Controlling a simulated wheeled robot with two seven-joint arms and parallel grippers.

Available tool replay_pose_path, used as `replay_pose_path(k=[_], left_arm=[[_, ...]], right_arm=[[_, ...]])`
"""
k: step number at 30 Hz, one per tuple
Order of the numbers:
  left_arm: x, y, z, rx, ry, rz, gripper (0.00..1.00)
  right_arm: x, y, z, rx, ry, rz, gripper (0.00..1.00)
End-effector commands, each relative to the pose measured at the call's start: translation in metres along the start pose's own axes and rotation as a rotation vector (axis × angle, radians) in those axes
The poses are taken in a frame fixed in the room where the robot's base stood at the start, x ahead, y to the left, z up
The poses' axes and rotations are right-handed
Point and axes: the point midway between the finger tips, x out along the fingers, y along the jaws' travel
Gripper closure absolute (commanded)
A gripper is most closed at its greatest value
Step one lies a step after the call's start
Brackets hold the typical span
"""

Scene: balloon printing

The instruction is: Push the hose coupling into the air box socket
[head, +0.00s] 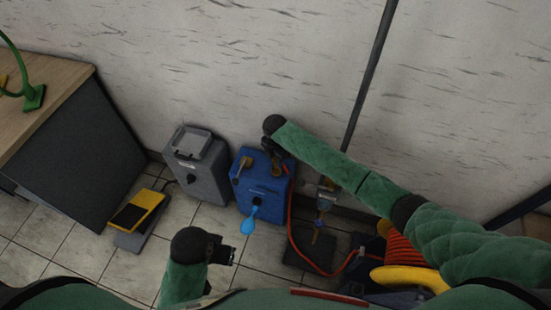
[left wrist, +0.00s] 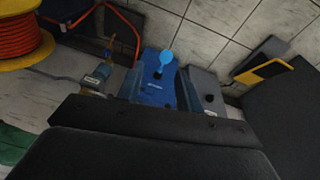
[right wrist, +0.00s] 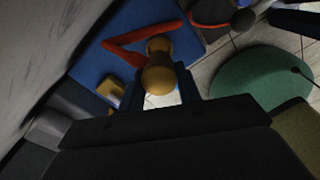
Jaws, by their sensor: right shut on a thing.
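The blue air box (head: 258,192) stands on the floor against the wall, and it also shows in the left wrist view (left wrist: 157,88). My right gripper (head: 274,157) is over its top right corner. It is shut on the brass hose coupling (right wrist: 158,72), with the red hose (right wrist: 140,43) beside it. A second brass fitting (head: 242,166) sits at the box's upper left. The socket is hidden or too dark to make out, so I cannot tell whether the coupling touches it. My left gripper (head: 231,255) is open and empty, lower left of the box.
A light blue balloon (head: 249,222) is on the box's front. A grey machine (head: 198,168) stands left of it. A yellow pedal (head: 138,210) lies on the floor. The red hose runs right to a yellow reel (head: 412,279). A desk (head: 60,95) is at left.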

Motion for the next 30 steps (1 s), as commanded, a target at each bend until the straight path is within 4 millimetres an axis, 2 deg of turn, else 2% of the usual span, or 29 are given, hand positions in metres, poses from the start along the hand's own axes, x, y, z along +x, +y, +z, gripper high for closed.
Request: replay_pose_path(k=[3, 9, 18, 30], left_arm=[[0.014, 0.006, -0.002, 0.01, 0.014, 0.014, 0.64], [0.027, 0.013, -0.006, 0.019, 0.045, 0.032, 0.64], [0.029, 0.016, -0.01, 0.031, 0.067, 0.038, 0.64], [0.029, 0.017, -0.01, 0.026, 0.067, 0.042, 0.64]], right_arm=[[0.007, 0.0, 0.0, 0.0, 0.0, 0.0, 1.0], [0.015, 0.0, 0.0, 0.0, 0.0, 0.0, 1.0], [0.027, 0.0, 0.0, 0.001, 0.0, 0.0, 1.0], [0.028, 0.0, 0.0, 0.0, 0.0, 0.0, 1.0]])
